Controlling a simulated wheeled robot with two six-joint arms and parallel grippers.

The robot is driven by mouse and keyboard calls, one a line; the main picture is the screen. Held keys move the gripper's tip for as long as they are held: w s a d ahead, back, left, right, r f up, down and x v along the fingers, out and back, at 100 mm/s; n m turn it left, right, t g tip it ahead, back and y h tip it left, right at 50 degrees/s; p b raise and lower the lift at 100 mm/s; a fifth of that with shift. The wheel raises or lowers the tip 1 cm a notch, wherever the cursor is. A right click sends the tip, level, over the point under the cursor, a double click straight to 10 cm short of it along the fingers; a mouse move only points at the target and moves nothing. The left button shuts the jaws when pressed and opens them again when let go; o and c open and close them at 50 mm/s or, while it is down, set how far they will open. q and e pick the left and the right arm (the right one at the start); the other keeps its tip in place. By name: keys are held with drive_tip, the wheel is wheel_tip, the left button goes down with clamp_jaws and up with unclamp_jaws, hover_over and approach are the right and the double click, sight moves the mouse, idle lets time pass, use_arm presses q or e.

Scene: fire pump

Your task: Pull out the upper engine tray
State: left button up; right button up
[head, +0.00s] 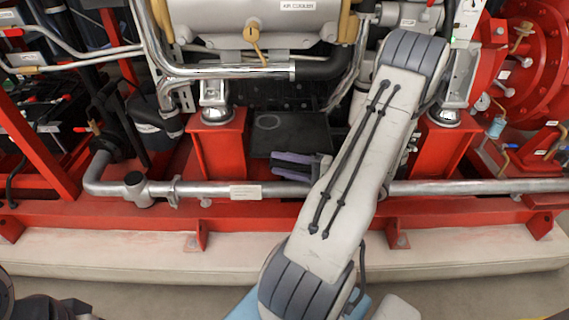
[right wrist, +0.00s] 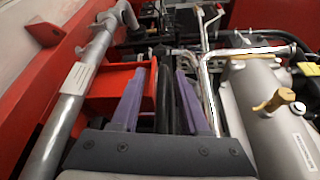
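A dark flat tray-like panel (head: 290,132) lies under the engine's air cooler, between two red pedestals. I cannot tell for certain that it is the upper engine tray. My right gripper (head: 276,166) has purple fingers and points left, just in front of the panel's near edge and above the silver pipe. In the right wrist view the two fingers (right wrist: 158,80) stand apart, with dark parts showing between them; I cannot tell whether they touch anything.
A silver pipe (head: 225,190) runs along the front above a red base frame (head: 250,215). The silver air cooler (head: 255,22) hangs above, with bent pipes on its left. Red pedestals (head: 218,145) stand at the sides. A pale plinth (head: 120,250) lies in front.

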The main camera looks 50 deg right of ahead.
drive_tip(key=f+p+v, duration=0.1)
drive_tip(key=v, duration=0.9)
drive_tip(key=shift+s+r, duration=0.25)
drive_tip(key=shift+r, duration=0.25)
drive_tip(key=shift+d, duration=0.1)
